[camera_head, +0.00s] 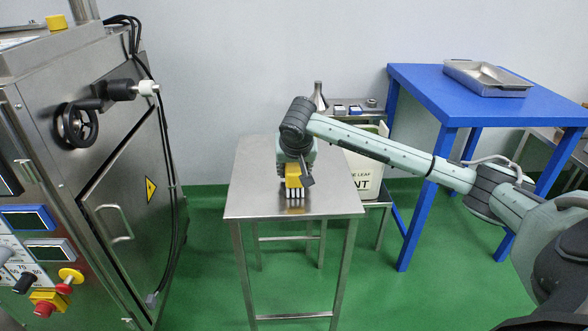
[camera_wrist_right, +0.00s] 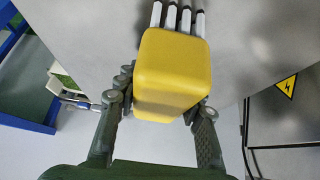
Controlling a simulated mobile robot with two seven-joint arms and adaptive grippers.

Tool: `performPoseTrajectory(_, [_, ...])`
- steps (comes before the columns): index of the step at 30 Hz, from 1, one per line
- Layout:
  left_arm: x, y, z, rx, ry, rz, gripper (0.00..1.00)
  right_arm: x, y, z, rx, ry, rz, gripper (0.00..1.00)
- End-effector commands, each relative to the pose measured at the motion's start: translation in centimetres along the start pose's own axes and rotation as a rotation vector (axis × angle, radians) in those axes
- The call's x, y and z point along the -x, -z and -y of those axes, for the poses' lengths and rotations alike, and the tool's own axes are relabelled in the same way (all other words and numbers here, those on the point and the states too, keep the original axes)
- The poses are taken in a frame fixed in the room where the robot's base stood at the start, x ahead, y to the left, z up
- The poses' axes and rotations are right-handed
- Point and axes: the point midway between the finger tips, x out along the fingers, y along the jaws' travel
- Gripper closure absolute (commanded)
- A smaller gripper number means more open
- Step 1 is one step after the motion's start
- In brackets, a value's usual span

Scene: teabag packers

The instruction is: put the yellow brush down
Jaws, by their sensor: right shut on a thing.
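The yellow brush (camera_head: 293,175) is at the front part of the small steel table (camera_head: 258,188) in the head view, with its white bristles pointing down at the table top. I cannot tell whether the bristle tips touch the steel. My right gripper (camera_head: 303,178) is shut on the brush from above and behind. In the right wrist view the brush's yellow block (camera_wrist_right: 173,70) fills the middle, between the two fingers of my right gripper (camera_wrist_right: 165,118), with several white bristle tufts at the top of the picture. My left gripper is not in view.
A steel machine (camera_head: 120,190) with a handwheel and buttons stands at the left. A blue table (camera_head: 430,85) with a steel tray (camera_head: 487,78) is at the right. A white container (camera_head: 364,175) stands behind my arm. The steel table top around the brush is clear.

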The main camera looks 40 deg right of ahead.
Motion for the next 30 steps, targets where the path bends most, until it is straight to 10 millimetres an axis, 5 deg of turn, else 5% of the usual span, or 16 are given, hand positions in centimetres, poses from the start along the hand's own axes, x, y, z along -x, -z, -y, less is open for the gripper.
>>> performPoseTrajectory(6, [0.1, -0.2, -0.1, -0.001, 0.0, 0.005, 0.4, -0.3, -0.1, 0.0, 0.0, 0.0, -0.001, 0.93])
performPoseTrajectory(7, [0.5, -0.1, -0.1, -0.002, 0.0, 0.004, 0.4, -0.2, -0.1, 0.0, 0.0, 0.0, 0.0, 0.58])
performPoseTrajectory(11, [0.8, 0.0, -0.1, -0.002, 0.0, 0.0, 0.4, -0.2, -0.1, 0.0, 0.0, 0.0, 0.0, 0.42])
performPoseTrajectory(23, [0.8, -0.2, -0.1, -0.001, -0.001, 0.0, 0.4, 0.2, 0.1, 0.0, 0.0, 0.0, 0.0, 0.41])
performPoseTrajectory(30, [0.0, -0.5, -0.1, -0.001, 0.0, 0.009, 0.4, 4.7, 0.2, 0.1, 0.001, 0.003, -0.006, 0.41])
